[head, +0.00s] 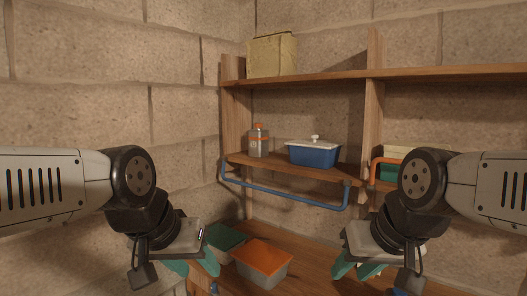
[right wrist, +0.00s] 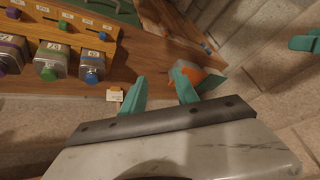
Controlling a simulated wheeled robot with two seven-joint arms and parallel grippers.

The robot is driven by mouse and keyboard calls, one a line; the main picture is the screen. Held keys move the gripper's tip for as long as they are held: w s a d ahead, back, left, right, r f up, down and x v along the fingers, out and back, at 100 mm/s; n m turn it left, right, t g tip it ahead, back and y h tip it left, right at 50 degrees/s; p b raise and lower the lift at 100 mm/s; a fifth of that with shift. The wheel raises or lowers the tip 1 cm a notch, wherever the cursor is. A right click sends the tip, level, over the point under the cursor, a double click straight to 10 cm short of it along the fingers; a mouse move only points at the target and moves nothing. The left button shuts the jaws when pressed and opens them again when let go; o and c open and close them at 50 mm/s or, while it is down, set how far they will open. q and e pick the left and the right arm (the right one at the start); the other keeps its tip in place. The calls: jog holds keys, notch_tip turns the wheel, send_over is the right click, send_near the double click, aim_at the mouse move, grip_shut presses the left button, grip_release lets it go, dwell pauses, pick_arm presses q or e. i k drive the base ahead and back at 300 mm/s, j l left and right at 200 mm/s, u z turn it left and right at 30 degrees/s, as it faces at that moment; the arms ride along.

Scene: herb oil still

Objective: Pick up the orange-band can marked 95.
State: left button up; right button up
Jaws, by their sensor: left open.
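A grey can with an orange cap and an orange band (head: 258,142) stands upright on the lower wall shelf, left of a blue box. Its marking is too small to read for certain. My left gripper (head: 193,265) is low at the left, open and empty, below and in front of the can. My right gripper (head: 356,268) is low at the right, away from the can. In the right wrist view its teal fingers (right wrist: 159,78) are apart with nothing held between them.
The blue box with a white lid (head: 314,153) stands right of the can. A blue rail (head: 285,197) runs along the shelf front. Orange-lidded (head: 263,260) and green-lidded (head: 226,240) boxes sit below. The right wrist view shows several other cans (right wrist: 52,62) by a wooden rack (right wrist: 70,30).

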aim_at(258, 137)
jog(key=i+j, duration=1.05)
jog(key=j+z, duration=0.05)
jog(key=j, duration=0.05)
